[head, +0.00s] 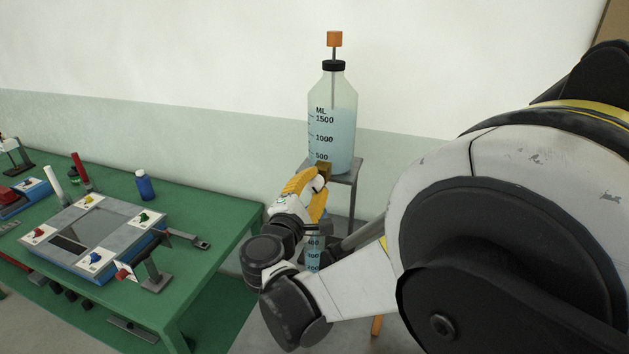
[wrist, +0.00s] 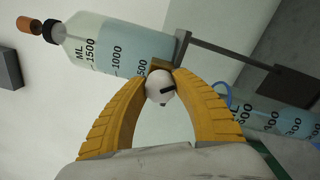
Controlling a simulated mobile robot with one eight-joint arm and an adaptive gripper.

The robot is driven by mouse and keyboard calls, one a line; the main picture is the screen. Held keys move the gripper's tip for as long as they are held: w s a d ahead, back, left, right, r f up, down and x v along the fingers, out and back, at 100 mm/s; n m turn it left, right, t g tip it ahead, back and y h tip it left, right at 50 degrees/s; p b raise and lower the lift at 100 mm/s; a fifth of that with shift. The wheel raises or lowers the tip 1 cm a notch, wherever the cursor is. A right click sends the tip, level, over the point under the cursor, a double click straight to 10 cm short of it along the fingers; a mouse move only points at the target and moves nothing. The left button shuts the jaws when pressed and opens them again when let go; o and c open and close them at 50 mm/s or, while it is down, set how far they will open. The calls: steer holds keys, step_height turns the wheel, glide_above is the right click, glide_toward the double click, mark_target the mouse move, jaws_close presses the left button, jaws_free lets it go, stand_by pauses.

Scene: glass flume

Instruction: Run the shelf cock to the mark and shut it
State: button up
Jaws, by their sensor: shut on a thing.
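A clear bottle (head: 331,130) with a black cap and ML marks stands on a small grey shelf (head: 346,172). Its blue liquid reaches a little above the 1500 mark. At its base is a brass cock (head: 324,170) with a round white knob (wrist: 160,87) carrying a black bar. My gripper (wrist: 159,80) is shut on the knob, one yellow finger on each side. Below stands a clear graduated vessel (head: 313,252), partly hidden by my arm; it also shows in the wrist view (wrist: 270,115), with blue liquid in it. Its exact level is unclear.
A green table (head: 195,275) at the left carries a grey-blue panel (head: 90,232) with coloured knobs, a blue bottle (head: 144,186) and small stands. My arm fills the right side. The wall behind the shelf is bare.

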steer(key=m+b, duration=0.1)
steer(key=m, duration=0.3)
steer(key=shift+f, duration=0.1)
steer(key=shift+m, duration=1.8)
steer(key=o, duration=1.2)
steer(key=v, duration=1.2)
